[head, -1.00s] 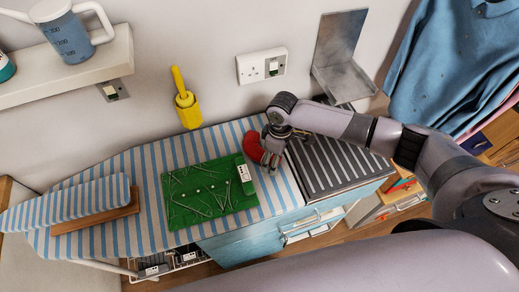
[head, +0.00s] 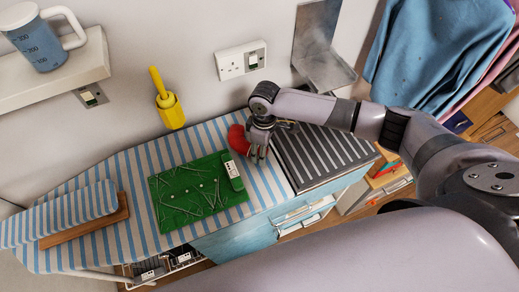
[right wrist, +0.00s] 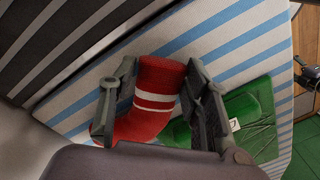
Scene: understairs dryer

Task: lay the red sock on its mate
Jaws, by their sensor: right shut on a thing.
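A red sock with white stripes (right wrist: 155,98) lies between the fingers of my right gripper (right wrist: 160,95) in the right wrist view. The fingers are shut on it. In the head view the red sock (head: 238,138) shows just left of my right gripper (head: 258,152), over the right part of the blue-and-white striped ironing board (head: 150,158). I cannot tell whether it touches the cover. No second sock can be made out apart from it; the fingers and wrist hide part of the area. My left gripper is not in view.
A green board with pins and a white label (head: 190,202) lies on the ironing board, left of the sock. A dark ribbed panel (head: 325,158) adjoins on the right. A small striped sleeve board (head: 70,215) stands at the left.

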